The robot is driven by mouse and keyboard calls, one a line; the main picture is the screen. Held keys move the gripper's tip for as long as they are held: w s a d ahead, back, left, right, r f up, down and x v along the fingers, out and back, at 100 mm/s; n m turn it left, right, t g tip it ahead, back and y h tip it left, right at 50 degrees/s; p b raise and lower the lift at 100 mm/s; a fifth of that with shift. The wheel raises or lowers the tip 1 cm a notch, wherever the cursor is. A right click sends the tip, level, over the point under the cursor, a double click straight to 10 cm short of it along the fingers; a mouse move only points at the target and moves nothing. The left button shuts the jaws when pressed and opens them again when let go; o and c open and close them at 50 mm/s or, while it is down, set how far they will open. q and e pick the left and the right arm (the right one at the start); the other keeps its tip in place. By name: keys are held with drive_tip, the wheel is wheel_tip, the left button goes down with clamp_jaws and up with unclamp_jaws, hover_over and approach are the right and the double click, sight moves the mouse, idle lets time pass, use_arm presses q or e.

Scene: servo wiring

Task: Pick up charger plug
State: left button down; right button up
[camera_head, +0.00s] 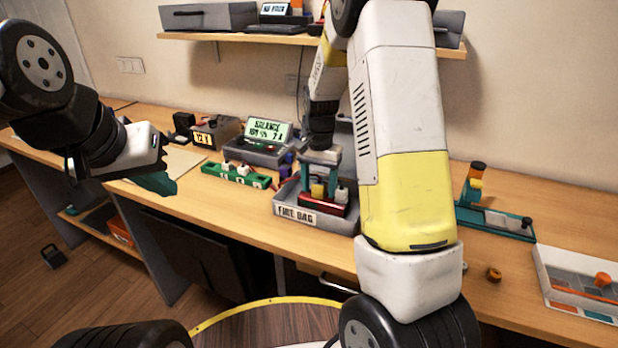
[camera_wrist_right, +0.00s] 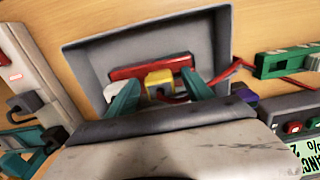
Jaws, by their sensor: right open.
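A yellow plug (camera_head: 318,190) sits against a red battery pack (camera_head: 322,205) in the grey tray labelled FIRE BAG (camera_head: 295,214); I cannot tell whether it is the charger plug. A white connector (camera_head: 341,195) is beside it. My right gripper (camera_head: 319,180) points down into the tray, open, with its teal fingers on either side of the yellow plug. In the right wrist view the yellow plug (camera_wrist_right: 158,78) shows between the fingertips, with the red pack (camera_wrist_right: 150,65) behind. My left gripper (camera_head: 155,178) hangs at the left, and its jaws are unclear.
The charger (camera_head: 258,151) with a BALANCE screen stands left of the tray, behind a green strip (camera_head: 235,174) with several connectors. A red wire (camera_wrist_right: 228,72) runs from the tray to the strip's side. A teal fixture (camera_head: 495,218) and a parts box (camera_head: 575,280) are at the right.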

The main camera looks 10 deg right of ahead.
sight(319, 185)
clamp_jaws()
drive_tip(key=shift+r, duration=0.1)
drive_tip(key=shift+r, duration=0.4)
drive_tip(key=r, duration=0.2)
drive_tip(key=shift+s+a+r, duration=0.1)
drive_tip(key=shift+s+r, duration=0.25)
drive_tip(key=shift+r, duration=0.05)
drive_tip(key=s+a+r, duration=0.1)
drive_tip(key=s+a, duration=0.1)
drive_tip(key=s, duration=1.3)
drive_tip(key=shift+a+r, duration=0.15)
drive_tip(key=shift+a, duration=0.15)
